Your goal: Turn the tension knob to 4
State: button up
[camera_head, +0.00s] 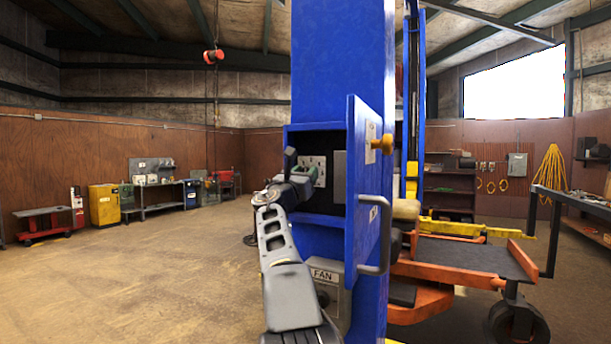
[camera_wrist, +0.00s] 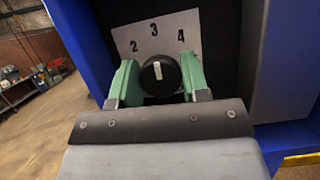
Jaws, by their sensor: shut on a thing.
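The tension knob (camera_wrist: 160,78) is black and round with a white pointer mark. In the wrist view its mark points up, close to the 3. The white dial plate (camera_wrist: 127,36) behind it shows 2, 3 and 4, with the 4 at the upper right; the lower part of the plate is hidden. My gripper (camera_wrist: 161,84) has its green fingers on both sides of the knob and is shut on it. In the head view my gripper (camera_head: 300,176) reaches into the open blue box (camera_head: 352,205) on the column; the knob is hidden there.
A grey FAN box (camera_head: 327,287) sits below. An orange lift platform (camera_head: 465,258) stands at the right.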

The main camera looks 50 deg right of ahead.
jog(key=shift+m+g+p, duration=0.15)
jog(key=shift+m+g, duration=0.8)
jog(key=shift+m, duration=0.95)
jog(key=shift+m+g+p, duration=0.15)
jog(key=shift+m+g, duration=0.85)
jog(key=shift+m, duration=0.9)
jog(key=shift+m+g+p, duration=0.15)
jog(key=shift+m+g, duration=0.8)
jog(key=shift+m, duration=1.25)
jog(key=o, duration=0.9)
jog(key=shift+c, duration=0.2)
jog(key=b+v, duration=0.6)
jog(key=v, duration=0.8)
jog(key=shift+r+b, duration=0.3)
jog(key=shift+b, duration=0.1)
